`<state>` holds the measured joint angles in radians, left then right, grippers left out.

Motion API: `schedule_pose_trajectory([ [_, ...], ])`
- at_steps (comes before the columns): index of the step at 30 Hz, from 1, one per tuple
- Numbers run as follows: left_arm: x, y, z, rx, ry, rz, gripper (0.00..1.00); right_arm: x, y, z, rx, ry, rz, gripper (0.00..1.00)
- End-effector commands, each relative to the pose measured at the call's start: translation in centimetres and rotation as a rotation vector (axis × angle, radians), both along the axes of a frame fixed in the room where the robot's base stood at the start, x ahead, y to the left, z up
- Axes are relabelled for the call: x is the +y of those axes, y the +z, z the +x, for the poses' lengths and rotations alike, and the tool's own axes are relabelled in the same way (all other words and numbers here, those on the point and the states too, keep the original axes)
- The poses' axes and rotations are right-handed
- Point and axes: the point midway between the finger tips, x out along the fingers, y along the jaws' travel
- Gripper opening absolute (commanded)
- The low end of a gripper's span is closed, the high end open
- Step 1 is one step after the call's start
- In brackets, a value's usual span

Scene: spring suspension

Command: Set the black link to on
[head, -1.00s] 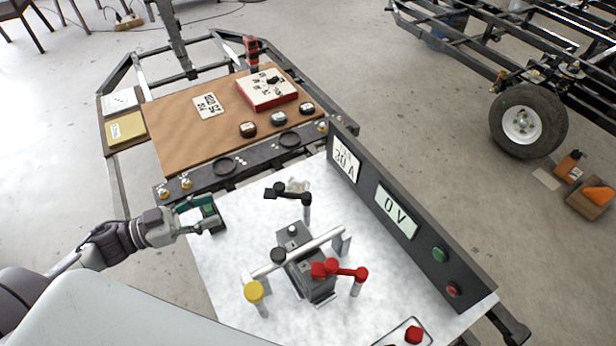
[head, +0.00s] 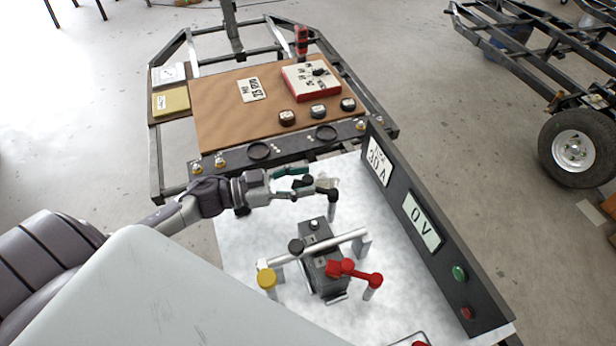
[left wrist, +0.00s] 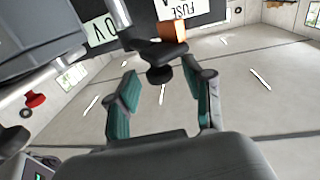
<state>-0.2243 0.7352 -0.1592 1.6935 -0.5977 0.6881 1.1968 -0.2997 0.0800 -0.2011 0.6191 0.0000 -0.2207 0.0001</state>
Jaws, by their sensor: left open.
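The black link (head: 329,187) sits on a short grey post at the far side of the white board, its arm pointing left toward my gripper. My left gripper (head: 306,179) is open, with its green-padded fingers around or just beside the link's free end. In the left wrist view a dark link with a round knob (left wrist: 160,74) shows just beyond and between the open fingertips (left wrist: 162,88). Contact cannot be told. My right gripper is not in view.
A dark panel (head: 440,240) with a 0 V display, a 30 A display and green and red buttons borders the right side.

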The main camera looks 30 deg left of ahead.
Motion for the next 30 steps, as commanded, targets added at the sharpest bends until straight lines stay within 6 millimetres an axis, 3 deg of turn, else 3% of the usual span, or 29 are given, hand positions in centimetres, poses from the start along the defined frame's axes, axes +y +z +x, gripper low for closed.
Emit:
schedule_pose_trajectory([
  [6,-1.14,0.04,1.01,-0.001,0.0,0.001,0.52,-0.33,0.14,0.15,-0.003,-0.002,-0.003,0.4],
  [14,-1.2,-0.02,1.04,0.0,0.0,0.0,0.52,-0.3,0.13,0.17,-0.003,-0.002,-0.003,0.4],
  [23,-1.19,-0.02,1.01,0.001,0.0,0.001,0.03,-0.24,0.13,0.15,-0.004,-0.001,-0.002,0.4],
  [30,-1.19,-0.02,1.0,0.001,-0.001,0.001,0.0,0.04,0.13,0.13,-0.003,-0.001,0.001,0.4],
])
